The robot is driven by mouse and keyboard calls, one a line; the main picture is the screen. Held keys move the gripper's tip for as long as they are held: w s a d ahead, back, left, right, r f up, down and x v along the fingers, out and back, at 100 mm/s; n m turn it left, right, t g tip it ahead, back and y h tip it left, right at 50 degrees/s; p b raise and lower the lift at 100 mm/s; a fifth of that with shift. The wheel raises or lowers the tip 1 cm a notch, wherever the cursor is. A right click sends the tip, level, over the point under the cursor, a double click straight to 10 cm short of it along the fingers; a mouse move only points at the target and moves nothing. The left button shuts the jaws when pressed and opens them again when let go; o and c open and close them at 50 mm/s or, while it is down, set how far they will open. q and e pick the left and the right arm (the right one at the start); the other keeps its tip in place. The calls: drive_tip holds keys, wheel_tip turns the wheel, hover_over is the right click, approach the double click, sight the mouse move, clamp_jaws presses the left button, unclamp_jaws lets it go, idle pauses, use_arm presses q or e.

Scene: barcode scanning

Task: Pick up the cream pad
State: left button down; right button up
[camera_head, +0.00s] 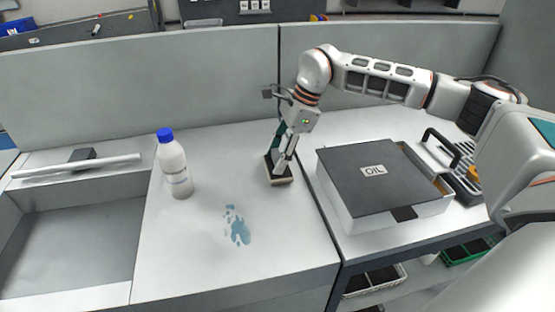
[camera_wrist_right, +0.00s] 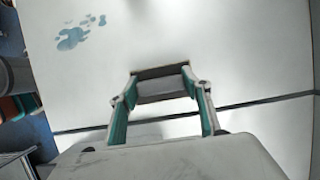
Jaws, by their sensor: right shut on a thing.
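My right gripper (camera_head: 281,162) reaches down from above and is shut on the pad. In the right wrist view the pad (camera_wrist_right: 161,88) sits between the two fingertips. It is at or very near the worktop; I cannot tell whether there is a gap under it. My left gripper is not in view.
A white bottle (camera_head: 175,167) with a blue cap stands left of the pad. A blue spill (camera_head: 238,231) lies in front. A dark-lidded box marked OIL (camera_head: 345,160) stands close on the right. A grey partition (camera_head: 130,85) runs behind; a sunken basin (camera_head: 75,235) is at left.

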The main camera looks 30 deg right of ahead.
sight(278, 155)
wheel_tip(278, 155, up, 19)
drive_tip(key=p, duration=0.1)
idle(0.4)
